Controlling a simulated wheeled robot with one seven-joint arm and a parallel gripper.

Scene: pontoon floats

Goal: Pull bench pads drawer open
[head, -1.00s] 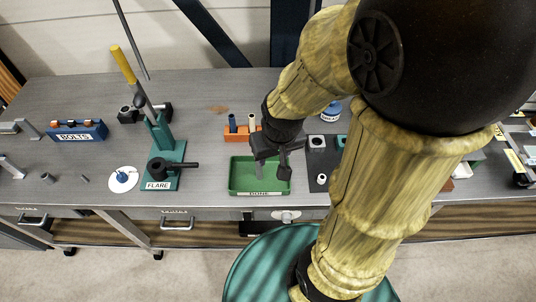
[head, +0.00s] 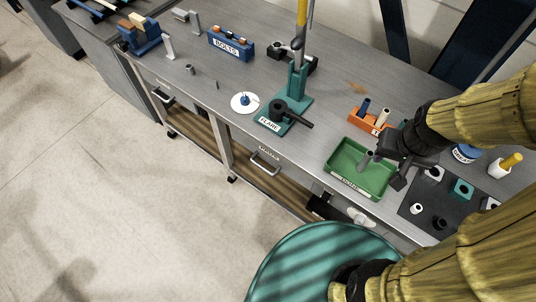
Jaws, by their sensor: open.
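Two drawer fronts with metal bar handles show under the grey workbench (head: 215,118) in the head view. One handle (head: 163,97) is at the left, the other handle (head: 265,163) is nearer the middle. Small labels sit above the handles, but they are too small to read, so I cannot tell which one is the bench pads drawer. Both drawers look closed. My gripper (head: 383,169) is open and empty over the green tray (head: 340,183), above the bench top and to the right of both handles.
On the bench stand a blue BOLTS rack (head: 231,45), a green FLARE tool (head: 287,115), a white disc (head: 244,102), an orange holder (head: 368,117) and a dark mat (head: 421,221). A round green striped surface (head: 310,265) is at the bottom. Open floor lies left.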

